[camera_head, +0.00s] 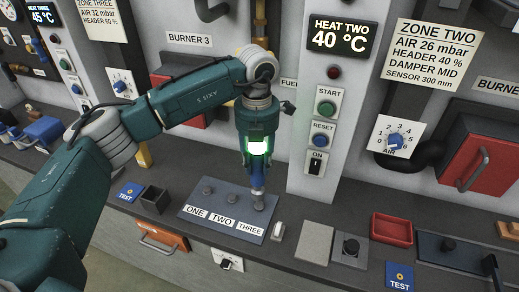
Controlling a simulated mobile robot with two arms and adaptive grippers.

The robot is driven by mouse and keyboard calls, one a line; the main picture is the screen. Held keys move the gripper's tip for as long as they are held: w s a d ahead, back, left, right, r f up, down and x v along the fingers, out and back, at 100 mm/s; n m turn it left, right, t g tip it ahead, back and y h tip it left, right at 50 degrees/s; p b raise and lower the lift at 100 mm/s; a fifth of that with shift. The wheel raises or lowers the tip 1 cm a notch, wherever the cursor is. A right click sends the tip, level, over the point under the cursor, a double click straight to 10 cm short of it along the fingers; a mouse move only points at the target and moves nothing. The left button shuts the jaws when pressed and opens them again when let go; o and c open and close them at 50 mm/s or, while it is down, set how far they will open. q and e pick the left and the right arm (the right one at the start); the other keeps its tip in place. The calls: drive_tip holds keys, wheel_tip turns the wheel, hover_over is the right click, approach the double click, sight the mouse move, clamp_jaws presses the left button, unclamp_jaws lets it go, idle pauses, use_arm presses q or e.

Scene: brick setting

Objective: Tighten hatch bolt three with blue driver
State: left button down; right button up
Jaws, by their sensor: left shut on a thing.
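The blue driver (257,179) points down in my left gripper (257,163), which is shut on it. Most of its handle is hidden by the gripper, where a green light glows. The driver's lower end is at bolt three (259,204), the rightmost bolt on the blue-grey hatch plate (220,207). I cannot tell whether it is seated on the bolt. Bolt one (207,191) and bolt two (232,197) stand to the left, above labels ONE, TWO and THREE. My right gripper is out of view.
A dark open box (155,201) and a blue TEST tag (130,192) lie left of the plate. A white switch (278,231), a grey pad (314,244) and a red tray (391,230) are to its right. The control column (322,215) rises close behind.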

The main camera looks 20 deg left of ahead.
use_arm(q)
drive_tip(key=n, duration=0.1)
drive_tip(key=w+n, duration=0.1)
drive_tip(key=n, duration=0.1)
drive_tip(key=shift+w+r+n+p, duration=0.15)
drive_tip(key=shift+r+n+p, duration=0.15)
drive_tip(key=shift+w+a+n, duration=0.1)
drive_tip(key=shift+w+n, duration=0.15)
drive_tip(key=shift+n, duration=0.55)
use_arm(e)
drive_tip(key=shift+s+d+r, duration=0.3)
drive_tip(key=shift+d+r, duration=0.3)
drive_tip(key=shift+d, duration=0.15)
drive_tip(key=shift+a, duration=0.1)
